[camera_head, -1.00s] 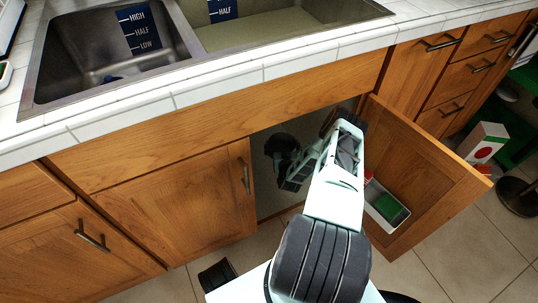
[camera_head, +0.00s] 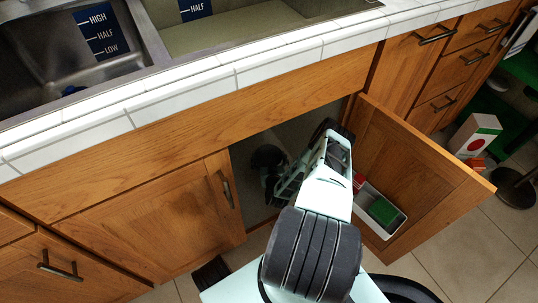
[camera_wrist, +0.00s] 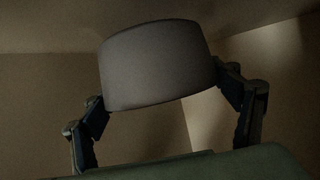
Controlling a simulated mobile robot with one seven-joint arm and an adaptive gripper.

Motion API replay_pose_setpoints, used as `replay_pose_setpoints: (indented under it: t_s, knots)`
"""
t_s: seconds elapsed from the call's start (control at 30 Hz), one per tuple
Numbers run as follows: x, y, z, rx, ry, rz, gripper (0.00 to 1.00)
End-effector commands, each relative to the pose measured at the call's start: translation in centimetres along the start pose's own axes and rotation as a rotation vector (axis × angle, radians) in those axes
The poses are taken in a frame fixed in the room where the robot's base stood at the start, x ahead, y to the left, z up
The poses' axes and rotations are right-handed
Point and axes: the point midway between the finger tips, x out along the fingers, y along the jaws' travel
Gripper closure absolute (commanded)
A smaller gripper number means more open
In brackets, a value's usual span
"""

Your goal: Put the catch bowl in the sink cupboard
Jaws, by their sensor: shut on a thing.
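The catch bowl shows as a dark grey round shape (camera_wrist: 155,65) between the two fingers of my gripper (camera_wrist: 158,88) in the wrist view. My gripper is shut on it, one finger at each side, and the bowl looks tilted. In the head view the dark bowl (camera_head: 267,160) is inside the shadowed opening of the sink cupboard (camera_head: 240,190), at the far end of my arm. The cupboard's right door (camera_head: 425,165) stands open and its left door (camera_head: 170,225) is shut. I cannot tell whether the bowl touches the cupboard floor.
A white bin (camera_head: 388,225) with a green item is at the inner side of the open door, close to my arm. The sink (camera_head: 50,50) and tiled counter edge (camera_head: 200,85) lie above the opening. A white box with a red dot (camera_head: 476,135) stands at the right.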

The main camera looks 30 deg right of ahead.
Motion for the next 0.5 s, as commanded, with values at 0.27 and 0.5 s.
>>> replay_pose_setpoints:
  t_s: [0.27, 0.5]
  knots:
    - [-0.02, -0.02, 0.02, -0.001, 0.002, 0.0, 0.42]
    - [0.24, -0.08, 0.73, -0.002, 0.001, -0.001, 0.42]
